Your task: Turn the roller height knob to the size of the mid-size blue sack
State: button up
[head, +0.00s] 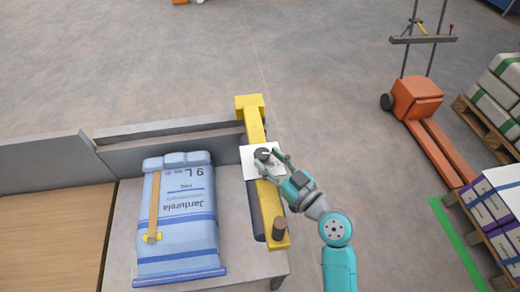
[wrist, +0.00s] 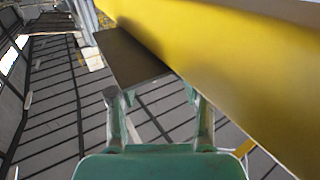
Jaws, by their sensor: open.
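A dark round knob (head: 262,154) sits on a white plate (head: 250,171) on the yellow roller frame (head: 253,121). My gripper (head: 273,159) is open at the right of the knob, its fingers spread close to it. I cannot tell whether they touch it. The knob's pointer and scale are too small to read. In the wrist view my open fingers (wrist: 157,112) are below a dark flat panel (wrist: 130,60) beside the yellow beam (wrist: 235,60); the knob is not clear there.
A brown cylinder (head: 279,229) stands on the frame's near end. A grey rail (head: 165,128) runs behind the sack. An orange pallet truck (head: 416,99) and pallets of sacks are at the right. Open floor lies behind the frame.

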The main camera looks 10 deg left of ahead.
aim_at(267, 159)
jog(key=v, duration=0.6)
jog(key=shift+s+d, duration=0.1)
jog(key=shift+d, duration=0.05)
jog(key=o, duration=0.3)
jog(key=shift+s+d, duration=0.1)
jog(key=shift+o, duration=0.2)
jog(key=x, duration=1)
jog(key=shift+s, duration=0.1)
